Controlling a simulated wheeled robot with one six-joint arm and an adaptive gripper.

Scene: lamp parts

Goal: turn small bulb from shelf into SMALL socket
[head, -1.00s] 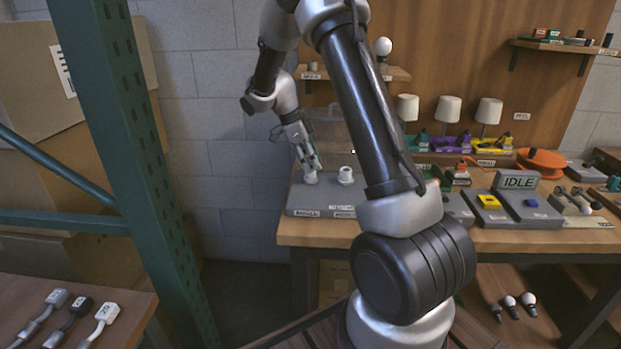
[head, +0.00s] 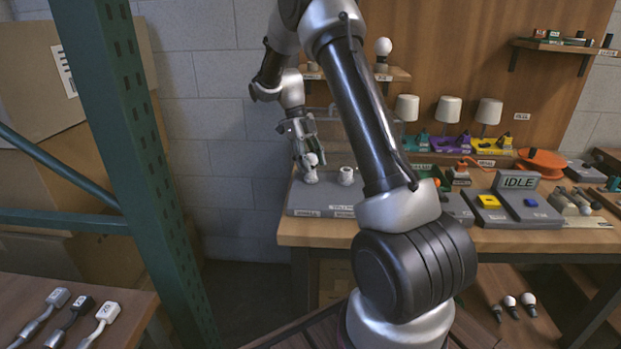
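The grey socket block (head: 325,196) stands at the left end of the workbench. It carries two pale sockets; the left one (head: 310,177), above a label that seems to read SMALL, has a small white bulb (head: 312,160) right above it. The bulb looks upright and at the socket's mouth, but I cannot tell how deep it sits. My gripper (head: 310,161) points down over this socket, its fingers around or just above the bulb. Whether they touch the bulb is too small to tell. The right socket (head: 346,176) is empty.
A small shelf (head: 397,74) behind holds a large white bulb (head: 383,48). A clear panel stands behind the block. Lamps with white shades (head: 447,109) and an IDLE device (head: 518,181) are to the right. A green rack post (head: 125,150) stands left. Several bulbs lie below the bench.

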